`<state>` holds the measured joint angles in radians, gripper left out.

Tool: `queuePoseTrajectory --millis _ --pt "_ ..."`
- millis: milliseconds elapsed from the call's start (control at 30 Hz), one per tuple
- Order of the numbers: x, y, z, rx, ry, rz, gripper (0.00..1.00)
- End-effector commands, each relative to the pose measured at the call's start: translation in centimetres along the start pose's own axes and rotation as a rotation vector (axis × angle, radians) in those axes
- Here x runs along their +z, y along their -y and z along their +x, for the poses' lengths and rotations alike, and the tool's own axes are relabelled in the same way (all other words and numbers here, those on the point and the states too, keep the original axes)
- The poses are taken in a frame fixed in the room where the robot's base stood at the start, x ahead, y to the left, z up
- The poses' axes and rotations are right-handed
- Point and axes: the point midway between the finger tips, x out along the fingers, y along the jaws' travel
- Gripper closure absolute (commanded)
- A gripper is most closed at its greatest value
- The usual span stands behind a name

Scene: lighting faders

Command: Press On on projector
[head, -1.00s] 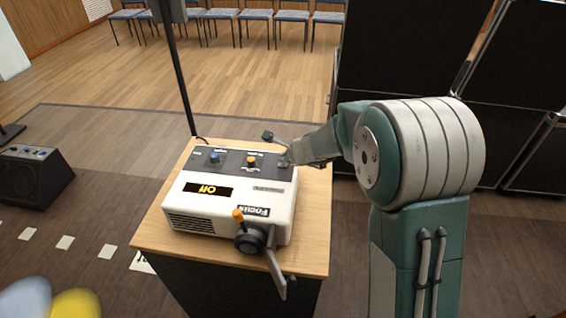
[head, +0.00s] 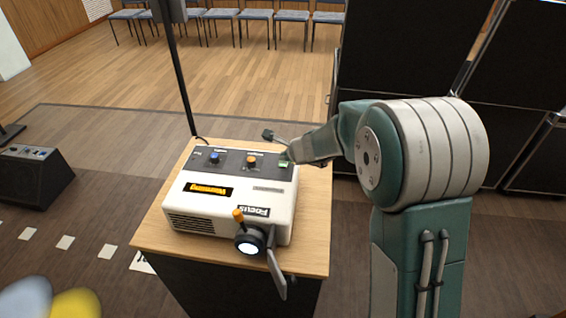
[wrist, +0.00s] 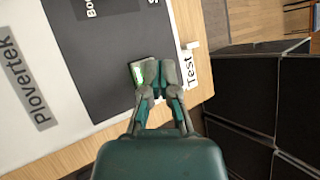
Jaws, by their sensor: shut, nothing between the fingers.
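The projector (head: 190,212) is a white box with a dark control panel on top, standing on a wooden-topped stand. Its yellow display (head: 208,191) reads "Warming", upside down in the head view. A green-lit button (head: 284,163) shows at the panel's right end, and its green edge also shows in the wrist view (wrist: 138,74). The front lens (head: 249,248) glows white. My gripper (wrist: 158,72) is shut and empty, its fingertips over the green button and covering part of it. Whether they touch it I cannot tell.
A blue knob (head: 214,157) and an orange knob (head: 251,160) stand on the panel. An orange-tipped focus lever (head: 238,215) sticks up at the front. A "Test" label (wrist: 191,70) lies beside the button. Black cases (head: 411,55) stand behind my arm.

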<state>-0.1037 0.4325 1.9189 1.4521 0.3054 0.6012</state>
Motion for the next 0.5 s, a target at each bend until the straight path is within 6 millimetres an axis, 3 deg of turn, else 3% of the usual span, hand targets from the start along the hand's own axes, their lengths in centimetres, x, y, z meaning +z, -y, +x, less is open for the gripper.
queuePoseTrajectory --millis 200,500 --pt "0.1 0.1 -0.1 -0.001 0.001 -0.001 1.0" --pt "1.4 1.4 -1.9 -0.002 0.002 -0.002 1.0"
